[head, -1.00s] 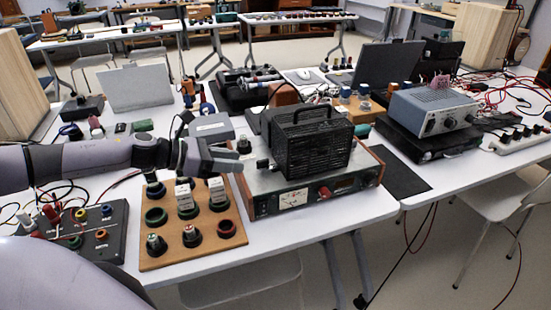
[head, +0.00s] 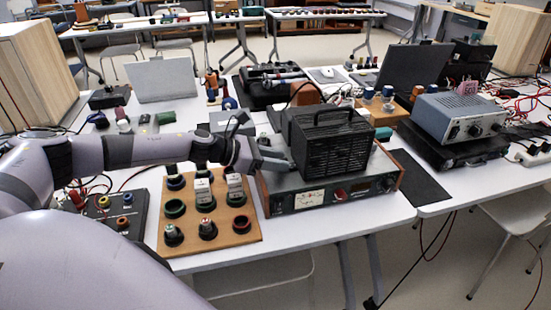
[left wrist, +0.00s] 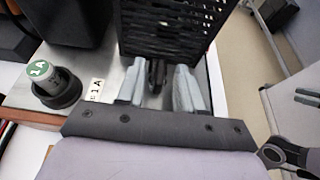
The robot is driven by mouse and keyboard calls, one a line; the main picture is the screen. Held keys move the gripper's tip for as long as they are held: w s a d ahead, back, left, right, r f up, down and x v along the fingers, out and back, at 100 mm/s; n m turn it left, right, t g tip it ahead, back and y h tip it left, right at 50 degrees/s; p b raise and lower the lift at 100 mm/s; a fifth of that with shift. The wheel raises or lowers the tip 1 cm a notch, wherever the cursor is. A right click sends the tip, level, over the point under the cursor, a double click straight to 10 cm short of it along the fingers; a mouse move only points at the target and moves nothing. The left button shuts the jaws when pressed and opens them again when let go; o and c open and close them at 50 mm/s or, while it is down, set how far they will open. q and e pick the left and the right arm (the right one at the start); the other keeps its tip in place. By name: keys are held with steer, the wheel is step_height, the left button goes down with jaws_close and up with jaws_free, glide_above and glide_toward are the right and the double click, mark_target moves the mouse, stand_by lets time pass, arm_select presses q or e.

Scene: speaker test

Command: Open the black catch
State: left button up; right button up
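My left gripper (head: 277,161) is at the left side of the black mesh-sided case with a handle (head: 330,142), low over the top of the wood-sided instrument (head: 330,192). In the left wrist view the two grey fingers of my left gripper (left wrist: 162,88) are apart. The small black catch (left wrist: 157,72) stands between them, with narrow gaps seeming to show on both sides. In the head view the catch is hidden behind the gripper. Grey bars at the right edge of the left wrist view may be my right gripper (left wrist: 306,98); its state is unclear.
A wooden board with knobs and sockets (head: 250,236) lies left of the instrument, under my left arm. A black knob with a green cap (left wrist: 55,85) stands left of the fingers. A blue-grey power supply (head: 458,115) is to the right.

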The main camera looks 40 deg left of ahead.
arm_select(q)
jaws_close()
